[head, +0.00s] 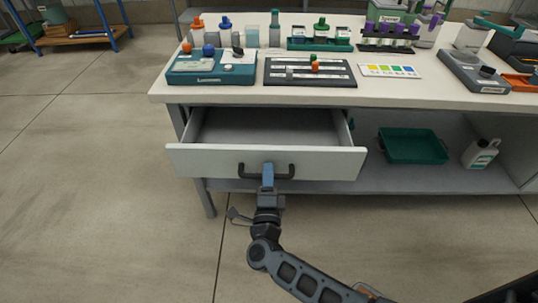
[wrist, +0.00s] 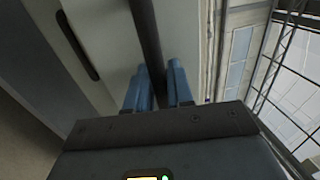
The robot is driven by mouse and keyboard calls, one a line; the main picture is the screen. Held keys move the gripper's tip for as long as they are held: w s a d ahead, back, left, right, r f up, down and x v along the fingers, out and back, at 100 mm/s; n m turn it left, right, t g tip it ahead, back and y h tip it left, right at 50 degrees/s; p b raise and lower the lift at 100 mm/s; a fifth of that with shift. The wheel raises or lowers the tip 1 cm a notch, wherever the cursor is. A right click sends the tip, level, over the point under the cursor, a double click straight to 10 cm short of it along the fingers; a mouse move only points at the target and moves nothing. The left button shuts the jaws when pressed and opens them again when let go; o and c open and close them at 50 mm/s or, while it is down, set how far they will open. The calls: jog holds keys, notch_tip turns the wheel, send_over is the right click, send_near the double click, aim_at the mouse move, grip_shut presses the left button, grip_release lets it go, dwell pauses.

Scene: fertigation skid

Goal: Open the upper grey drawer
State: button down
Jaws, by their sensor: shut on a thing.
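The upper grey drawer (head: 215,160) is in the head view under the left part of the bench top, pulled well out. Its inside shows and looks empty. A dark bar handle (head: 243,171) sits on the middle of its front. My gripper (head: 267,174) is at the handle's middle, shut on it. In the wrist view the blue fingers of my gripper (wrist: 158,88) stand on either side of the dark handle bar (wrist: 146,40), beside the pale drawer front (wrist: 106,40).
The bench top (head: 400,92) carries a teal device (head: 212,68), a dark slotted board (head: 310,73) and several bottles and racks. On the shelf below, right of the drawer, are a green tray (head: 412,146) and a white jug (head: 480,154). The floor (head: 90,200) in front and left is clear.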

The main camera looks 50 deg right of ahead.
jog(key=r+v, duration=0.2)
jog(key=v, duration=1)
jog(key=shift+s+a+r, duration=0.1)
jog(key=shift+s+a, duration=0.05)
jog(key=c, duration=1.1)
grip_release()
jog(key=shift+b+v, duration=0.4)
jog(key=shift+v, duration=3.45)
jog(key=shift+s+r, duration=0.1)
jog(key=s+r+n+y+p, duration=0.2)
jog(key=s+r+n+y, duration=0.3)
jog(key=r+n, duration=0.4)
jog(key=s+r+n+t+y+p, duration=0.1)
jog(key=s+r+n+y+p, duration=0.2)
jog(key=s+r+n+y, duration=0.2)
jog(key=s+r+n+t+y+p, duration=0.1)
jog(key=s+r+n+y, duration=0.5)
jog(key=r+n, duration=0.7)
jog(key=shift+s+a+n+p, duration=0.15)
jog(key=shift+s+n+p, duration=0.65)
jog(key=shift+s, duration=0.6)
